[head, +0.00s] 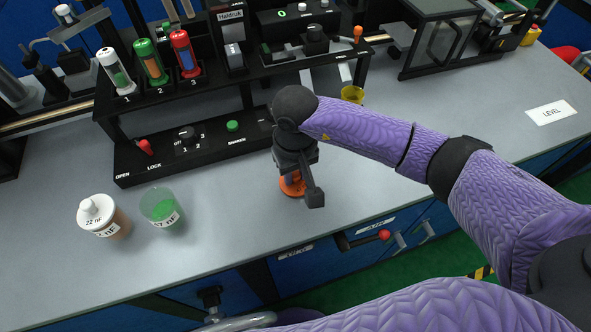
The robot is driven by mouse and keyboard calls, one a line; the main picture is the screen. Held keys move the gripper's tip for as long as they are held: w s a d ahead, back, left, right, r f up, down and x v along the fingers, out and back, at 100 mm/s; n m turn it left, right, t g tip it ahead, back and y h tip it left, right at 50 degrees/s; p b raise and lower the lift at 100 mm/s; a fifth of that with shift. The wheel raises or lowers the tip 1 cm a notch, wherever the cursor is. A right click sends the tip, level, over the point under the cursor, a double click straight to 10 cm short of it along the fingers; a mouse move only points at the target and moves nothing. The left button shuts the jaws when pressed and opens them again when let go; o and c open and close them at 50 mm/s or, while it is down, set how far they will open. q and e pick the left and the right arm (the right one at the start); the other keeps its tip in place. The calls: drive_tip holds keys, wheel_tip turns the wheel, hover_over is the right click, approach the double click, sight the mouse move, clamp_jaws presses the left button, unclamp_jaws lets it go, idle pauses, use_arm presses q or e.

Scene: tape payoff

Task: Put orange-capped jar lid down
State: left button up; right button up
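The orange lid (291,185) is at the grey bench top below my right gripper (301,186), partly hidden by it. My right gripper points down, with one dark finger showing at the lid's right side. The other finger is hidden, so I cannot tell whether the fingers grip the lid or stand apart from it. Whether the lid touches the bench is also unclear. A clear jar with green contents (162,208) stands uncapped on the bench to the left. My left gripper is not in view.
A white-capped 22 nF jar (103,216) stands left of the green jar. A black control panel (205,142) with knobs and a rack of numbered tubes (150,62) stands behind. A yellow cup (352,95) sits behind my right arm. The bench front between jar and gripper is clear.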

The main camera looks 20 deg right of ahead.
sight(296, 174)
drive_tip(key=o, duration=0.4)
wheel_tip(296, 174, up, 12)
drive_tip(key=shift+r+p, duration=0.15)
drive_tip(key=shift+p, duration=1.1)
